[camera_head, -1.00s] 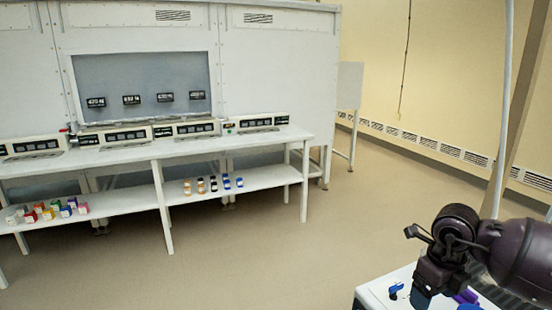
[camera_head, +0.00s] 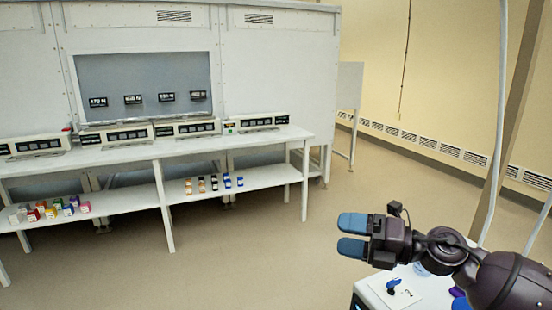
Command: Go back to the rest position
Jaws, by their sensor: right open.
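My right gripper (camera_head: 353,235) is at the lower right of the head view, with two blue fingertips pointing left. The fingers stand apart with a gap between them, and nothing is held. The dark right arm (camera_head: 512,281) comes in from the lower right edge. The gripper is in the air, above and left of a white-topped surface (camera_head: 374,292) at the bottom edge. My left gripper does not show.
A long white bench (camera_head: 112,155) with several instrument boxes stands at the left. Its lower shelf (camera_head: 262,177) holds small bottles and coloured boxes. A blue item (camera_head: 393,286) lies on the white-topped surface. The floor (camera_head: 258,250) between is clear.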

